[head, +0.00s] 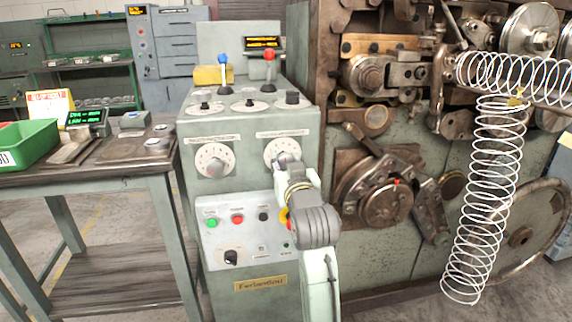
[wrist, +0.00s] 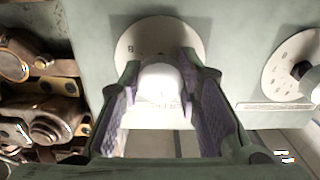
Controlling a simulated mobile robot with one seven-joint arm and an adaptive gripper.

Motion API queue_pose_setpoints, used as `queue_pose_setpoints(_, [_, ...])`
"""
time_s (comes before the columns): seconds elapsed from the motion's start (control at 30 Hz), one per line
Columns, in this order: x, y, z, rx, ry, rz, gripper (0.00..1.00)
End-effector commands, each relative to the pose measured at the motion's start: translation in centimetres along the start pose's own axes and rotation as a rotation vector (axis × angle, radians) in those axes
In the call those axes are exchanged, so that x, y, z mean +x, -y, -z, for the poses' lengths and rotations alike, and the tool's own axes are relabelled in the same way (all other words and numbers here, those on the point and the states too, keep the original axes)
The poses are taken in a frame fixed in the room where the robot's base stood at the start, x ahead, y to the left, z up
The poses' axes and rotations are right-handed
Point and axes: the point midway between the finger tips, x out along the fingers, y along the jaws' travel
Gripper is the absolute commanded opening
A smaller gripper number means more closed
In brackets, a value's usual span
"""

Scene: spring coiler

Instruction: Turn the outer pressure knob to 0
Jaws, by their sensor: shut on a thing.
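Two round white dials with knobs sit side by side on the sloped front of the grey-green control cabinet (head: 222,132). The left knob (head: 214,162) is free, and it also shows at the right edge of the wrist view (wrist: 305,75). My gripper (head: 287,163) is at the right knob, and its arm covers the lower part of that dial (head: 275,148). In the wrist view my gripper's (wrist: 161,78) two purple-padded fingers are shut around the pale right knob (wrist: 160,85). The labels are too small to read, so I cannot tell which knob is outer pressure.
Below the dials is a panel with a green button (head: 212,223), a red button (head: 238,219) and a black switch (head: 231,257). Blue and red levers (head: 269,55) stand on top. Coiling machinery (head: 385,190) stands close at right, a table (head: 85,182) at left.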

Motion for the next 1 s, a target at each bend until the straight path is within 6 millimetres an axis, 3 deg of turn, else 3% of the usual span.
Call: queue_pose_setpoints(1.0, [-0.03, -0.08, -0.2, -0.966, 0.0, -0.002, 0.03])
